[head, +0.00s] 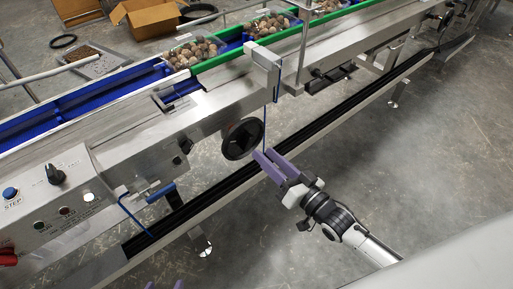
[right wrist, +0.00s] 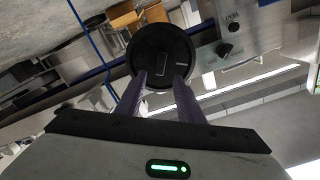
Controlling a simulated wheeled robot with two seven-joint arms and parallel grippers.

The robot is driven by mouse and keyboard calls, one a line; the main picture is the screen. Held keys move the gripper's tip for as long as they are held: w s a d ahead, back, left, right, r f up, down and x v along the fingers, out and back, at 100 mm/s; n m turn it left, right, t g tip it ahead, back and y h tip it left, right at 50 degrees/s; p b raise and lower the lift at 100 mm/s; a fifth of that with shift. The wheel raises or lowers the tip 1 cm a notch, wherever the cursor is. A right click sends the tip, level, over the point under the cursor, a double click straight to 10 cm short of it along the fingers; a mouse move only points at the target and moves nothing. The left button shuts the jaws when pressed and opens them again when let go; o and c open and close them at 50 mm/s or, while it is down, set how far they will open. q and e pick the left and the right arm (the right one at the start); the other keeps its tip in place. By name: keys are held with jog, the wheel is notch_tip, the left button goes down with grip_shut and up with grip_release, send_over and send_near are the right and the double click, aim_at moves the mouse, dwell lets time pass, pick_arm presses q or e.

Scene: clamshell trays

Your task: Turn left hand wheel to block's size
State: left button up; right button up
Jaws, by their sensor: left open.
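A black round hand wheel (head: 242,139) sits on the front side of the conveyor. It also shows in the right wrist view (right wrist: 161,50), face on, with a small raised part at its middle. My right gripper (head: 262,155) has purple fingers pointing at the wheel's lower right edge. In the right wrist view its fingers (right wrist: 160,75) are spread apart, overlapping the wheel's lower part; I cannot tell whether they touch it. My left gripper (head: 165,286) shows only its purple fingertips, apart, at the bottom edge, well away from the wheel. I cannot identify the block.
The conveyor has a blue belt (head: 98,92) with clear trays of brown round items (head: 195,52). A grey box (head: 263,60) on a post stands above the wheel. A control panel (head: 58,195) with knob and buttons is at left. A black rail (head: 300,140) runs below.

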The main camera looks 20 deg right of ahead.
aim_at(251, 142)
jog(key=x, duration=0.5)
jog(key=shift+w+a+b, duration=0.1)
jog(key=shift+w+b, duration=0.05)
jog(key=shift+b, duration=0.2)
grip_shut()
